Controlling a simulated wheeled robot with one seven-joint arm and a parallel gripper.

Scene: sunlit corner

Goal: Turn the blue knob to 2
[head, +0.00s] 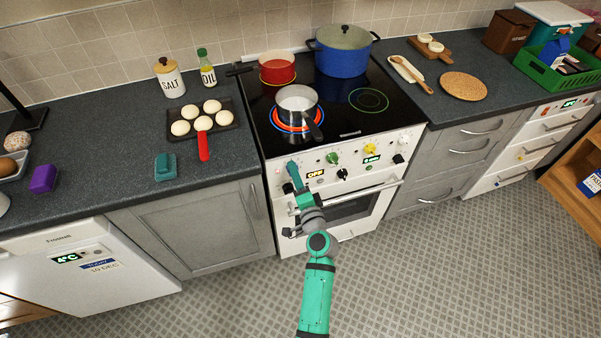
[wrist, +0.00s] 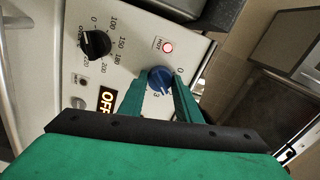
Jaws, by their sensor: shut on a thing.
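The blue knob (wrist: 160,79) is on the stove's white front panel. In the wrist view it sits between the green fingertips of my gripper (wrist: 162,84), which is shut on it. A 0 and a 3 of its printed scale show beside it; other marks are hidden by the fingers. The view is too small to tell where the knob points. In the head view my gripper (head: 294,172) reaches the left part of the panel and hides the blue knob.
A round HOT lamp (wrist: 167,46) and an OFF display (wrist: 106,99) flank the knob. A black oven knob (wrist: 96,44) is nearby; green (head: 332,158) and yellow (head: 369,149) knobs sit to the right. A saucepan (head: 297,104) stands on a glowing red burner, its handle overhanging towards the front.

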